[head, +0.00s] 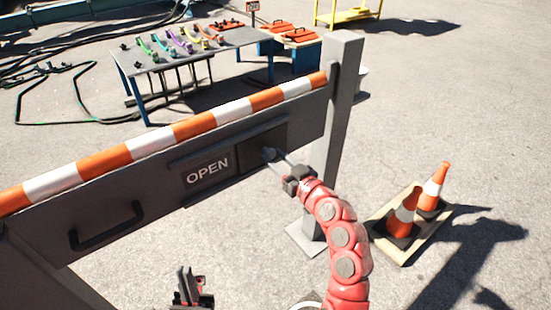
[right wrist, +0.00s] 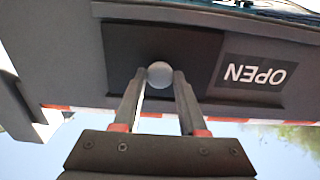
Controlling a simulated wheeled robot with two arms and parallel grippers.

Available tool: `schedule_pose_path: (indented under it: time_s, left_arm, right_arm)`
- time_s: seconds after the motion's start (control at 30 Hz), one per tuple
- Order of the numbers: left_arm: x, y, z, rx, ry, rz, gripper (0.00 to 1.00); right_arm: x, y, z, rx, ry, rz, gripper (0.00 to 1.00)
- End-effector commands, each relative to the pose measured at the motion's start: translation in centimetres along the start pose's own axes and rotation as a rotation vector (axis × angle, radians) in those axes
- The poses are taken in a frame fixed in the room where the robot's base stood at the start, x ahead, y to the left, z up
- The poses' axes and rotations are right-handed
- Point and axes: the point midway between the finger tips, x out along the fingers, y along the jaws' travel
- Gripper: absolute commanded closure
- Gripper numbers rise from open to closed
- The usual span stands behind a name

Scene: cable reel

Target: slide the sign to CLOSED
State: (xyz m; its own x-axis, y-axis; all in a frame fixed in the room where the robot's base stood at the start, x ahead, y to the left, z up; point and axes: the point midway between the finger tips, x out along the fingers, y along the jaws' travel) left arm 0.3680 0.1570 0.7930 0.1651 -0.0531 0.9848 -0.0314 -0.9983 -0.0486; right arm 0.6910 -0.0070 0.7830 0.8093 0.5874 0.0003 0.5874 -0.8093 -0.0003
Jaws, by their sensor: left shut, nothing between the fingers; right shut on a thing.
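The sign is set in the face of a grey barrier board, with the white word OPEN (head: 207,170) showing at its left. A dark sliding plate (head: 248,157) covers the part to the right of that word; no CLOSED word shows. A round grey knob (head: 269,153) stands on the plate. My right gripper (head: 273,157) is shut on the knob. In the right wrist view, the knob (right wrist: 160,74) sits between the two fingertips, and OPEN (right wrist: 255,75) appears upside down to the right. My left gripper (head: 186,287) is shut and empty, low in front of the board.
An orange-and-white striped bar (head: 190,126) tops the board, and a black handle (head: 106,226) is on its left part. A grey post (head: 339,110) stands at the right end. Traffic cones (head: 405,213) are to the right. A table (head: 215,48) with coloured items stands behind.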

Motion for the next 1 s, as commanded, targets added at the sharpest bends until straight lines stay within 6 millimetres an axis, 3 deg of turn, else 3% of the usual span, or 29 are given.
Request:
schedule_pose_path:
  time_s: [0.23,0.37,0.8,1.0]
  left_arm:
    - [0.1,0.0,0.0,0.000,0.000,0.000,1.00]
    - [0.4,0.0,-0.1,0.000,0.000,0.000,1.00]
    - [4.0,-0.2,-0.7,0.000,0.000,0.000,1.00]
    - [5.6,-0.3,-0.9,0.000,0.000,0.000,1.00]
  right_arm:
    - [0.0,-0.2,0.0,0.000,-0.001,0.000,1.00]
    - [0.0,-1.5,0.0,0.001,-0.001,-0.003,1.00]
    - [0.0,-11.9,-0.4,0.000,-0.005,-0.009,1.00]
    - [0.0,-15.4,-0.2,0.000,-0.004,-0.006,1.00]
